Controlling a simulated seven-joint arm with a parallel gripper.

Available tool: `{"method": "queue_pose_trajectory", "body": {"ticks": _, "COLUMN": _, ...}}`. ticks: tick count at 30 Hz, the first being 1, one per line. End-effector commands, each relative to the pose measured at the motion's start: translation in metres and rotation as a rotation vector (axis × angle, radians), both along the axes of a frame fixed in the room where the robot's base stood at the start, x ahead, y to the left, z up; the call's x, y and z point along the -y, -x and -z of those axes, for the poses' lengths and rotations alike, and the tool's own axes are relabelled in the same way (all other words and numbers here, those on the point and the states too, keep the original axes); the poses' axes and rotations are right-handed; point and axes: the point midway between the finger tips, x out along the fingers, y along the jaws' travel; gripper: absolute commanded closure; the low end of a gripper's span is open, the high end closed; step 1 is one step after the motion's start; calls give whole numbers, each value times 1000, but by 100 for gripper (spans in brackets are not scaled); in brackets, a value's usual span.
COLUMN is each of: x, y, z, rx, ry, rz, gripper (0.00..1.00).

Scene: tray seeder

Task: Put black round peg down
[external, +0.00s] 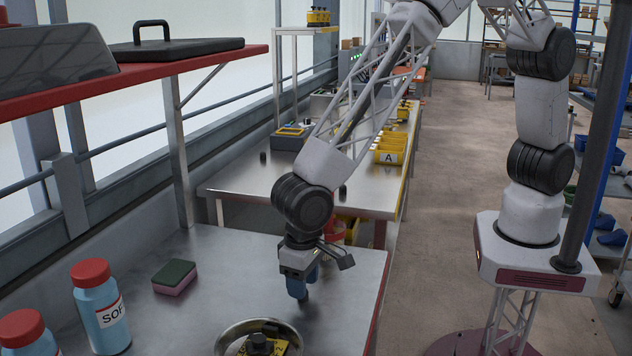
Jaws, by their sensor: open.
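My gripper (300,290) points down above the near metal table, with blue fingers; it is open. I cannot make out a peg between its fingers. A small black round peg (263,157) stands upright on the far metal table. Another small black cylinder (343,192) stands near that table's front edge, partly behind my arm. A round metal bowl (224,337) at the bottom edge, just in front of my gripper, holds a yellow piece with a black round knob (258,343); the picture edge cuts it off.
A green and pink sponge (174,278) and two blue bottles with red caps (97,310) are on the near table's left. A red shelf (200,61) overhangs the left. Yellow bins marked A (390,156) stand on the far table. Bare tabletop lies between sponge and gripper.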

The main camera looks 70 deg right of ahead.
Motion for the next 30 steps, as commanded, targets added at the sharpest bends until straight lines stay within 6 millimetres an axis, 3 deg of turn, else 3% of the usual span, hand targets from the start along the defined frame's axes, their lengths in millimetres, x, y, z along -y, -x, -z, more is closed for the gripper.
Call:
{"method": "queue_pose_trajectory", "body": {"ticks": 12, "x": 0, "y": 0, "z": -67, "rx": 1, "ry": -2, "rz": 0, "gripper": 52}}
{"method": "queue_pose_trajectory", "body": {"ticks": 18, "x": 0, "y": 0, "z": -90, "rx": 1, "ry": -1, "rz": 0, "gripper": 52}}
{"method": "queue_pose_trajectory", "body": {"ticks": 30, "x": 0, "y": 0, "z": -101, "rx": -1, "ry": 1, "rz": 0, "gripper": 52}}
